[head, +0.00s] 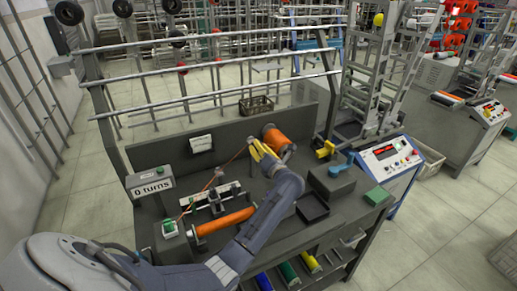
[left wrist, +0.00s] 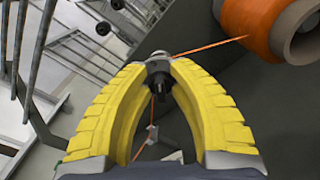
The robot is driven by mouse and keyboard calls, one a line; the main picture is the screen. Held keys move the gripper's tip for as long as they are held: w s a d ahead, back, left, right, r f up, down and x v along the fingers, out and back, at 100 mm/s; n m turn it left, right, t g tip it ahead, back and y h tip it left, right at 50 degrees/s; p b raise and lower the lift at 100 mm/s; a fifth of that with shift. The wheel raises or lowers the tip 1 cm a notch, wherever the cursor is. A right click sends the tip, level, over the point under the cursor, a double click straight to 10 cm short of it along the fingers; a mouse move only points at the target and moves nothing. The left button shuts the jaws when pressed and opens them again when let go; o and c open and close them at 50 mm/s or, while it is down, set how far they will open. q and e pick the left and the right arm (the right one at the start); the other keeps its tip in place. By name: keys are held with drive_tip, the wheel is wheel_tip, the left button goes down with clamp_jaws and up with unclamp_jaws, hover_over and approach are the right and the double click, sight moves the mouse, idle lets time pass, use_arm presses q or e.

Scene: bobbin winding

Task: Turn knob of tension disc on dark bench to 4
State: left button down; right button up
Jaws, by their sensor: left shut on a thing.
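The dark bench (head: 240,222) fills the middle of the head view. My left gripper (head: 257,152), with yellow fingers, reaches over its back part, just left of the large orange spool. In the left wrist view its fingertips (left wrist: 159,62) close on the small dark knob (left wrist: 158,82) of the tension disc (left wrist: 157,56). An orange thread (left wrist: 208,46) runs from the spool to the disc and on below. The fingers hide much of the knob, and I cannot read its scale or setting. My right gripper is not in view.
The orange spool (head: 277,140) stands close beside the gripper. A winder with an orange bobbin (head: 225,221) lies at the front, near a "0 turns" display (head: 151,187). A yellow item (head: 325,149), a blue item (head: 341,169) and a black tray (head: 312,208) are to the right.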

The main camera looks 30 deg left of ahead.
use_arm(q)
drive_tip(key=m, duration=0.5)
drive_tip(key=shift+w+d+f, duration=0.1)
drive_tip(key=shift+f+m, duration=0.1)
drive_tip(key=shift+m, duration=2)
drive_tip(key=c, duration=1.5)
unclamp_jaws()
drive_tip(key=shift+v, duration=3.75)
